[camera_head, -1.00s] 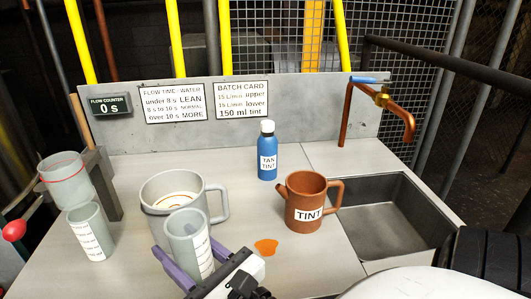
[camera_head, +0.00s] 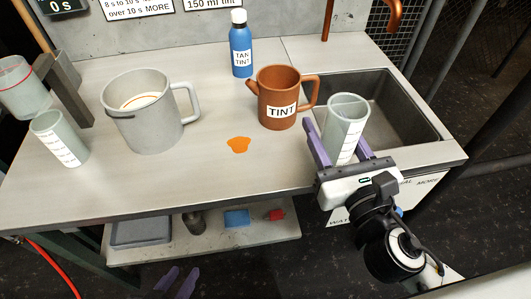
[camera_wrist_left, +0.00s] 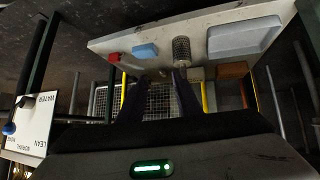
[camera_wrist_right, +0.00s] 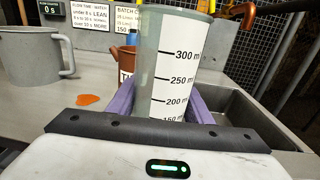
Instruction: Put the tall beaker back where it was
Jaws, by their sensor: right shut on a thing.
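The tall beaker (camera_head: 346,122), pale green-grey and clear with a white scale, is upright between the purple fingers of my right gripper (camera_head: 340,150). The gripper is shut on it, at the front left edge of the sink. In the right wrist view the beaker (camera_wrist_right: 172,60) shows marks from about 150 to 300 ml; its base is hidden by the gripper. My left gripper (camera_head: 176,284) is low in front of the bench, fingers apart and empty. Its fingers also show apart in the left wrist view (camera_wrist_left: 158,90).
A shorter beaker (camera_head: 58,140) stands at the left. A grey jug (camera_head: 145,125), brown TINT jug (camera_head: 278,108) and blue tint bottle (camera_head: 241,52) stand on the bench. The sink (camera_head: 405,115) is at the right. An orange spill (camera_head: 238,144) marks the clear front area.

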